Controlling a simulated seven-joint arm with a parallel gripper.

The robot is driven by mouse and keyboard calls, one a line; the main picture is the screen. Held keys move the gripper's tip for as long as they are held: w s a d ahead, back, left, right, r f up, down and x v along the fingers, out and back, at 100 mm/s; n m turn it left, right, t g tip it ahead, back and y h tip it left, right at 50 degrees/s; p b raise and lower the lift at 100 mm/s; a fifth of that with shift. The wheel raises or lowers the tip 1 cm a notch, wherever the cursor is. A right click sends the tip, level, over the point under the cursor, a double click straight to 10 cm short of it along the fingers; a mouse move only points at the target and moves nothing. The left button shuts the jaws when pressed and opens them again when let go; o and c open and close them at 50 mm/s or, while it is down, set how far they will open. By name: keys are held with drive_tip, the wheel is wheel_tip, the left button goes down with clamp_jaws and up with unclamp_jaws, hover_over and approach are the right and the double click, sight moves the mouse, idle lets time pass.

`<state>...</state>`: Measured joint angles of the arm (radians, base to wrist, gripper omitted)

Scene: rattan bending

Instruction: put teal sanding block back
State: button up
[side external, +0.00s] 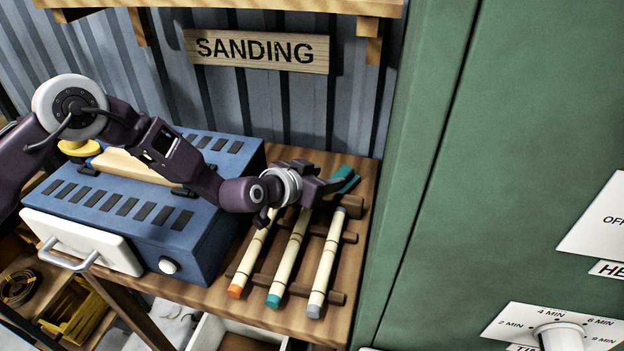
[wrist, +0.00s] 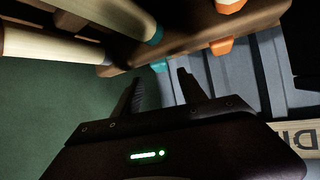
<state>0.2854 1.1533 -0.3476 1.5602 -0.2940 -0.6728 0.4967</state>
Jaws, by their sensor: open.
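A teal piece, apparently the teal sanding block (side external: 346,178), shows just beyond my gripper's fingertips at the back right of the bench, by the green cabinet. My gripper (side external: 325,188) partly covers it. In the wrist view, my gripper's two dark fingers (wrist: 160,90) stand apart with nothing clearly held between them. A small teal piece (wrist: 158,66) shows ahead of the gap, under the edge of a brown wooden part. I cannot tell whether it is the same block. Contact between fingers and block cannot be made out.
A brown rack (side external: 330,296) holds three cream rods with orange, teal and grey ends, in front of my gripper. A blue box (side external: 150,215) with a white door stands left. A green cabinet (side external: 430,150) borders the right. The SANDING sign (side external: 257,51) hangs behind.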

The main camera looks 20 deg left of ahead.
drive_tip(key=v, duration=0.5)
drive_tip(key=shift+s+a+r, duration=0.1)
drive_tip(key=shift+s+r, duration=0.05)
drive_tip(key=shift+s, duration=0.15)
drive_tip(key=s+a+r+g+y, duration=0.1)
drive_tip(key=s+a+r, duration=0.45)
drive_tip(key=r, duration=0.35)
drive_tip(key=s+a+r+g, duration=0.1)
drive_tip(key=s+a+r, duration=0.3)
drive_tip(key=a+r, duration=0.3)
drive_tip(key=s+a+r+n+g+y, duration=0.1)
drive_tip(key=s+a, duration=0.3)
drive_tip(key=s, duration=0.5)
drive_tip(key=s+a+r+n+g+y, duration=0.1)
drive_tip(key=s+a, duration=0.4)
drive_tip(key=s, duration=0.5)
drive_tip(key=s+a+r+n+g+y, duration=0.1)
drive_tip(key=s+a, duration=0.4)
drive_tip(key=s, duration=0.5)
drive_tip(key=shift+n+g+y, duration=0.3)
drive_tip(key=shift+n+y, duration=0.1)
drive_tip(key=shift+n, duration=0.3)
drive_tip(key=shift+s+a, duration=0.1)
drive_tip(key=shift+a, duration=0.05)
